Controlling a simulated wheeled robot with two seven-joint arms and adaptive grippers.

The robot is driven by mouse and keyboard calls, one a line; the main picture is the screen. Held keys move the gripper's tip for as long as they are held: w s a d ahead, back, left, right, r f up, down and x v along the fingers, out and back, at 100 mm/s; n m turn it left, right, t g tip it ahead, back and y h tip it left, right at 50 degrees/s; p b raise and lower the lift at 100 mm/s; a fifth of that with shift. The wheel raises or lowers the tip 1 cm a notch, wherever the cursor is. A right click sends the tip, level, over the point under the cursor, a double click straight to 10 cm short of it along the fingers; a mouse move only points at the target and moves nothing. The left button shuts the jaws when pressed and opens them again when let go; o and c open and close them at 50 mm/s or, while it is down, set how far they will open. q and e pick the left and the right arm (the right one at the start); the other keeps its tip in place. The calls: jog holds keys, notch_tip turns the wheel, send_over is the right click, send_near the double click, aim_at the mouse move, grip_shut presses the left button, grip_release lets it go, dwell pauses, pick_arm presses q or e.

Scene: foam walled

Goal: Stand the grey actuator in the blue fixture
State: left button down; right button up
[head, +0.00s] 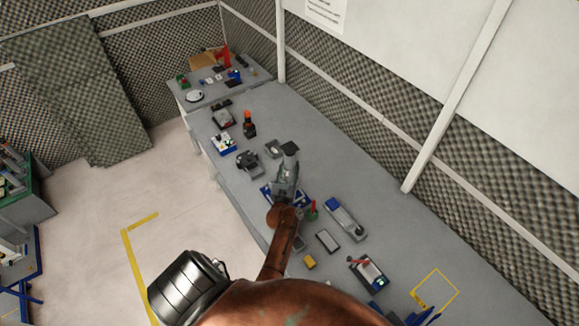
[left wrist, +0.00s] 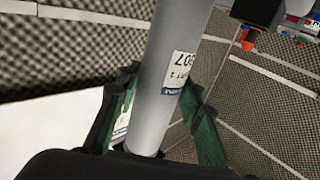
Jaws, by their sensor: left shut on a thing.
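The grey actuator is a smooth grey cylinder with a white printed label, and it runs up between my fingers in the left wrist view (left wrist: 178,35). In the head view its dark upper end (head: 290,150) sticks up above my gripper. My left gripper (head: 285,182) is shut on the actuator, with a green finger on each side of it. The blue fixture (head: 267,191) is on the grey table, partly hidden behind my gripper and arm. The actuator's lower end is hidden, so I cannot tell whether it touches the fixture. My right gripper is not in view.
On the long grey table (head: 335,170), a grey device with a blue end (head: 345,217) and a red-and-green item (head: 313,210) lie right of my gripper. A yellow block (head: 309,262) is nearer. Several devices stand further back. Foam walls border the far side.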

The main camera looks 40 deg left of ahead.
aim_at(289, 180)
pick_arm(q)
jog(key=shift+f+b, duration=1.85)
jog(key=shift+f, duration=0.6)
jog(key=shift+f+b, duration=0.55)
jog(key=shift+f, duration=0.35)
dwell(0.4)
jog(key=c, duration=1.2)
grip_release()
jog(key=shift+c, duration=0.2)
jog(key=shift+f, duration=0.1)
